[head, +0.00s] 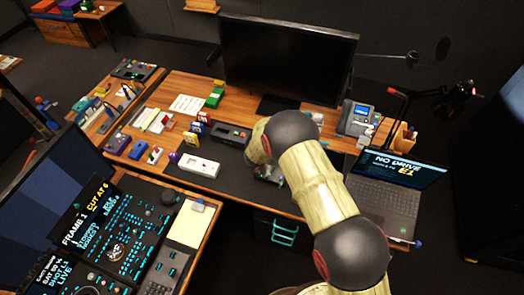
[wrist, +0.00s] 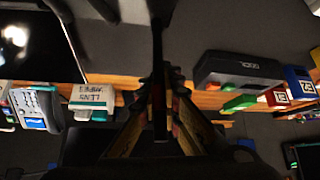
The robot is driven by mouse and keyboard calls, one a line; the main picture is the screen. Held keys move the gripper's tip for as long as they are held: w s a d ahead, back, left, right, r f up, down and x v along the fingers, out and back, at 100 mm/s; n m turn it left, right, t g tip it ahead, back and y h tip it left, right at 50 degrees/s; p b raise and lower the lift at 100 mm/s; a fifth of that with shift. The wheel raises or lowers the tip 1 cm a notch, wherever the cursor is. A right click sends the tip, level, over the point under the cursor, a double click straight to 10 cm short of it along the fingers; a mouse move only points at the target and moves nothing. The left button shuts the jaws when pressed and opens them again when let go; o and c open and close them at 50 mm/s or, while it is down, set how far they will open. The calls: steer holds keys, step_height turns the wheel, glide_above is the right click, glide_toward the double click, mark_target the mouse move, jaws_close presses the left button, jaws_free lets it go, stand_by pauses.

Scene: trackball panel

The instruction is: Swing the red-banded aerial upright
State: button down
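I cannot pick out the red-banded aerial with certainty in either view. In the head view my gripper (head: 268,173) is low over the dark desk mat (head: 240,186), mostly hidden behind my arm. In the wrist view the fingers of my gripper (wrist: 161,85) come close together around a dark upright shape, with small red patches near them. I cannot tell whether that shape is an aerial or part of my gripper. A dark grey box-shaped unit (head: 231,134) stands on the desk left of my gripper; it also shows in the wrist view (wrist: 238,70).
A large monitor (head: 285,60) stands behind. A desk phone (head: 357,118) and laptop (head: 395,180) are at right. A white device (head: 199,166) and small coloured boxes lie at left. A control console (head: 120,235) fills the lower left. Some mat in front is clear.

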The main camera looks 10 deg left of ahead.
stand_by(0.3)
steer(key=c, duration=2)
jaws_free()
steer(key=shift+o, duration=0.2)
steer(key=v, duration=1.2)
